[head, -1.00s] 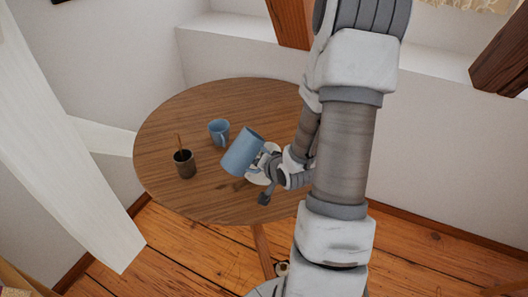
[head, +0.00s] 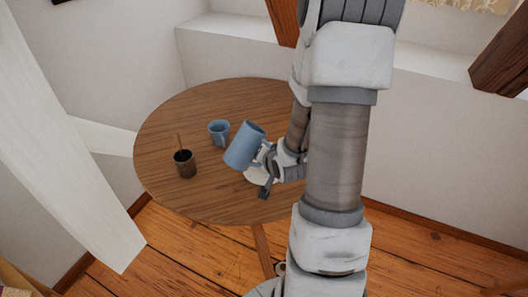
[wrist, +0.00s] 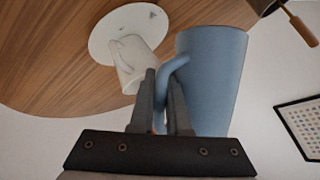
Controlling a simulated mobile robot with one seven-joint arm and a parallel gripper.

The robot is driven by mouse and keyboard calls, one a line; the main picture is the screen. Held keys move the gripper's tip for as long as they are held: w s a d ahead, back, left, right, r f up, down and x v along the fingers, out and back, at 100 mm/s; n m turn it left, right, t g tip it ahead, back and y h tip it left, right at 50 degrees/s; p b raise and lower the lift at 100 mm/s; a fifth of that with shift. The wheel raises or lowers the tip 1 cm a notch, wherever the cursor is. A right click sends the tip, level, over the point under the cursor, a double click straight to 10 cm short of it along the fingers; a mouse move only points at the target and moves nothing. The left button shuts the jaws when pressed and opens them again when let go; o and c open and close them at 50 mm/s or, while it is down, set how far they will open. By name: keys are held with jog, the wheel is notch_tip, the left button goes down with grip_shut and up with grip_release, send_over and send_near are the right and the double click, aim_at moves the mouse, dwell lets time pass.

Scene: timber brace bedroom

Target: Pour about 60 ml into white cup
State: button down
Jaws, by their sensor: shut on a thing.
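My gripper (head: 265,157) is shut on the handle of a blue pitcher (head: 245,145), held above the round table and tilted in the head view. In the wrist view, the pitcher (wrist: 213,75) stands large to the right of my gripper (wrist: 164,88), its handle between the fingers. The white cup (wrist: 134,62) stands on a white saucer (wrist: 108,38), left of the pitcher in the wrist view. In the head view, the cup is mostly hidden behind my gripper and the pitcher. No liquid or stream shows, and the insides of pitcher and cup are hidden.
The table's back left is clear. A white beam (head: 65,150) slants at the left.

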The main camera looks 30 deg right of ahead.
aim_at(239, 155)
jog(key=shift+d+r+g+h+b, duration=0.15)
jog(key=shift+d+r+h+b, duration=0.05)
jog(key=shift+h+b, duration=0.4)
jog(key=shift+d+r+g+h+b, duration=0.2)
jog(key=shift+h+b, duration=0.25)
jog(key=shift+h, duration=0.15)
jog(key=shift+a, duration=0.1)
jog(key=a+n+h, duration=0.1)
jog(key=a+h, duration=0.2)
jog(key=h, duration=0.1)
jog(key=shift+a, duration=0.3)
jog(key=shift+a+f+h, duration=0.1)
jog(key=shift+f+h, duration=0.15)
jog(key=shift+h, duration=0.05)
jog(key=shift+a+b, duration=0.1)
jog(key=shift+b, duration=0.35)
jog(key=shift+h, duration=0.3)
